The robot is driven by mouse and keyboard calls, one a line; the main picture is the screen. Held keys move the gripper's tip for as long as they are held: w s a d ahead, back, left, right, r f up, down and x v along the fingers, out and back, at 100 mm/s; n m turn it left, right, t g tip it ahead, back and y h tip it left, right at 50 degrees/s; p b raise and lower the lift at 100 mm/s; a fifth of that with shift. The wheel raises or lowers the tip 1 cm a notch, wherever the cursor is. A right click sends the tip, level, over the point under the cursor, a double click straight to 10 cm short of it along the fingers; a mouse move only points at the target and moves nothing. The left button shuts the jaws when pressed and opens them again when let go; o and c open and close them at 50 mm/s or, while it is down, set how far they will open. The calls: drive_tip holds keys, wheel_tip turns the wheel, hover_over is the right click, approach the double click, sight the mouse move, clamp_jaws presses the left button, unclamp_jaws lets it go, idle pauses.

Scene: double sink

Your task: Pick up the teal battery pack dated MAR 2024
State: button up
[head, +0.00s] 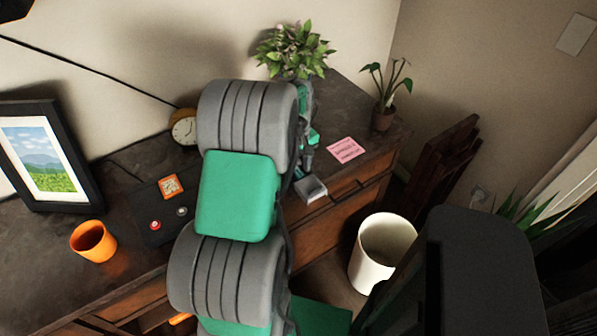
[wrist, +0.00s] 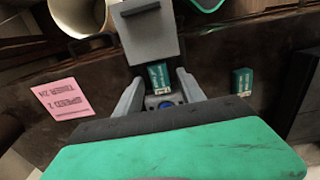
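In the wrist view, a small teal battery pack (wrist: 160,77) with a pale label lies between the fingertips of my gripper (wrist: 160,82). The fingers are apart, one on each side of it, with a narrow gap showing. A second teal pack (wrist: 243,81) lies on the dark desk to the right, apart from the gripper. The dates on both labels are too small to read. In the head view my arm hides the gripper and most of this area.
A grey box (wrist: 145,38) stands just beyond the fingertips, close to the pack; it also shows in the head view (head: 310,188). A pink note (head: 346,150) lies on the desk (head: 345,190). Plants stand at the back, and a cream bin (head: 370,262) stands in front.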

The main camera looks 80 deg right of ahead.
clamp_jaws()
drive_tip(key=shift+r, duration=0.1)
idle(0.5)
